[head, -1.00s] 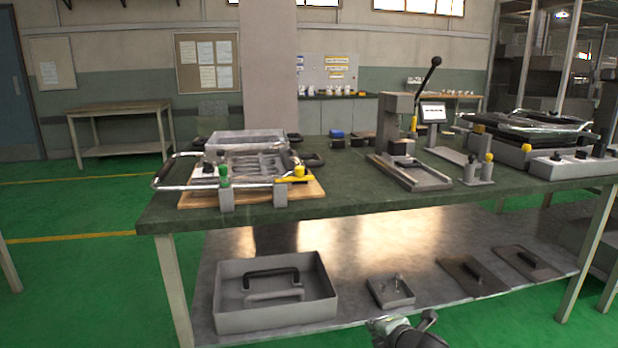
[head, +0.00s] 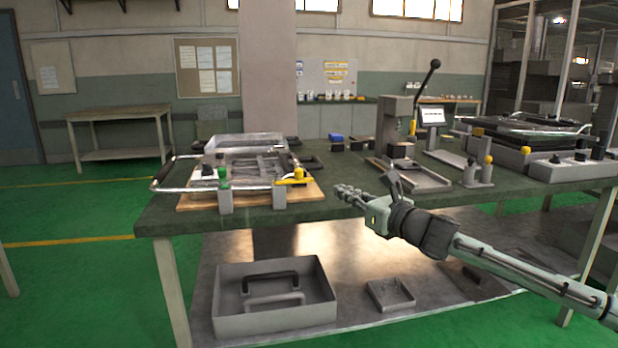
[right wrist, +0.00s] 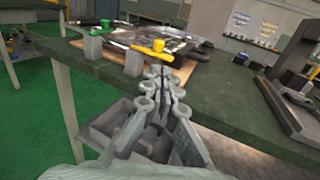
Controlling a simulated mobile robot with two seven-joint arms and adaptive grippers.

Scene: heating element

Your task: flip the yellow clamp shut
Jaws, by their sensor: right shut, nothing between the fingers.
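The yellow clamp (head: 294,178) sits at the front right corner of the fixture on the green-topped table, on a grey post. It also shows in the right wrist view (right wrist: 152,50), with a flat yellow arm and an upright knob, just beyond my fingertips. A green clamp (head: 223,177) stands on another post to its left. My right gripper (head: 342,190) is shut and empty, near the table's front edge, to the right of the yellow clamp and apart from it. In the right wrist view the right gripper's fingers (right wrist: 157,85) point toward the clamp. My left gripper is not in view.
The fixture has a metal bar handle (head: 160,182) at its left and lies on a wooden board (head: 195,205). A lever press (head: 395,125) stands to the right. A grey tray (head: 272,322) is on the lower shelf. The tabletop between fixture and press is fairly clear.

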